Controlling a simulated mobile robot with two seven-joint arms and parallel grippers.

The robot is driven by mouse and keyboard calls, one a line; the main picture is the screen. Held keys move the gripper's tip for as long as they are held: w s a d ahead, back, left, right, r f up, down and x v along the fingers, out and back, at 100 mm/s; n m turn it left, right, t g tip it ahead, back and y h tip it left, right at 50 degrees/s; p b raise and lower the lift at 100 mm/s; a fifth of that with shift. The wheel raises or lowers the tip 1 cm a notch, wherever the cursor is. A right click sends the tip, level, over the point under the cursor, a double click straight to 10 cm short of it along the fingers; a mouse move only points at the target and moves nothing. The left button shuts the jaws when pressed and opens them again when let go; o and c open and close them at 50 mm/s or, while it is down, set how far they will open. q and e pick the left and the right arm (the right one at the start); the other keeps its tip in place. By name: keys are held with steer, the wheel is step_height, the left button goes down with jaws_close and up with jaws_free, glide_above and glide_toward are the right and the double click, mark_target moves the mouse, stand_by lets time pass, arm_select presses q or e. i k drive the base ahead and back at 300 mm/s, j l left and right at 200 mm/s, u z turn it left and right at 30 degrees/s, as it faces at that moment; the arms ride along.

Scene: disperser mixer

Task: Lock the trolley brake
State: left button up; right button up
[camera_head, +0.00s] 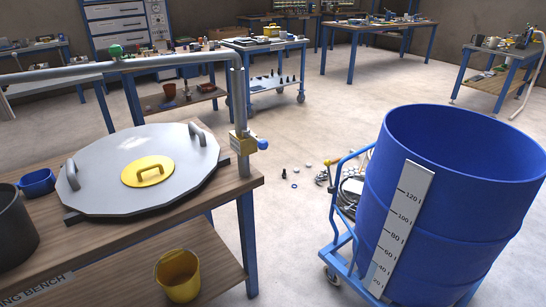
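A blue trolley (337,241) with a curved push handle and a caster wheel (331,275) stands on the floor at the lower right. It carries a large blue drum (455,215) with a white litre scale (402,225) on its side. The drum is open at the top and its inside looks empty as far as I see. The drum hides most of the trolley's base. I cannot make out a brake lever or whether it is locked. Neither of my grippers is in view.
A wooden bench (240,188) at left holds a round grey lid (105,190) with a yellow centre hatch; a yellow bucket (178,275) stands below. Small parts and a hose or cable (350,190) lie behind the trolley. Floor between bench and trolley is mostly clear.

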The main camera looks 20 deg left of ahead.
mark_target(331, 189)
steer(key=u, duration=0.35)
steer(key=i+l+u, duration=0.2)
steer(key=i+u, duration=0.15)
steer(key=i+l+u, duration=0.65)
steer(key=i+l, duration=0.4)
steer(key=i, duration=0.15)
